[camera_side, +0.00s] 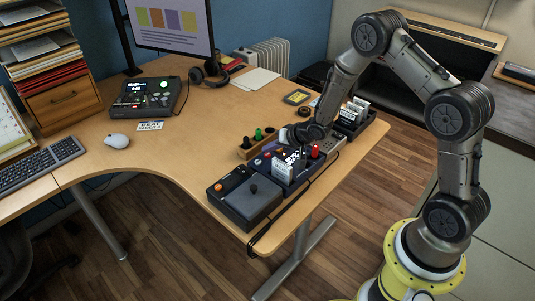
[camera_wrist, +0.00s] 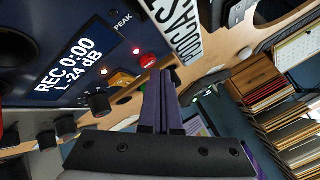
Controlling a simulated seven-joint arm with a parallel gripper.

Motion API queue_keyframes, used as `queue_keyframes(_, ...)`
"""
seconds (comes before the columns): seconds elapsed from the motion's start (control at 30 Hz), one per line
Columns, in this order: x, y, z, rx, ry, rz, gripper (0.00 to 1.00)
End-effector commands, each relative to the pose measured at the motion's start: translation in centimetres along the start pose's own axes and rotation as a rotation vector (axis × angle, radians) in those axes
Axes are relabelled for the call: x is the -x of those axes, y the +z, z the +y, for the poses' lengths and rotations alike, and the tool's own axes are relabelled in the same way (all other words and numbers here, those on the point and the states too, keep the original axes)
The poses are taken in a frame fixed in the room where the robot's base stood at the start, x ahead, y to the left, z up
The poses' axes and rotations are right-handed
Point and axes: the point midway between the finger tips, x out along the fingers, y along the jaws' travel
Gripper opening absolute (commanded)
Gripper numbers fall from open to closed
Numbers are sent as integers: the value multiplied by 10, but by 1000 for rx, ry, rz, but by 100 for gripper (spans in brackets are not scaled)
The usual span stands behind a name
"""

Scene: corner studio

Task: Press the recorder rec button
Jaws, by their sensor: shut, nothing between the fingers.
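The recorder (camera_side: 306,170) is a dark blue box on the desk's right wing, partly hidden by my gripper. In the wrist view its screen (camera_wrist: 72,62) reads "REC 0:00" and "L -24 dB". A small red light (camera_wrist: 136,50) glows beside the word "PEAK". I cannot tell whether the fingertips touch anything.
A black box with an orange button (camera_side: 243,200) sits nearer the desk's front. A wooden rack with a green knob (camera_side: 258,134) stands behind. Open desk lies left, around the mouse (camera_side: 117,141).

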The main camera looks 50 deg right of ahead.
Motion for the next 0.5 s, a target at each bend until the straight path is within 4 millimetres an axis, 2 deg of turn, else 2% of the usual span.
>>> queue_keyframes(0.33, 2, -2, -2, 0, 0, 0, 0)
queue_keyframes(0.5, 12, -10, -10, 2, -2, 2, 0)
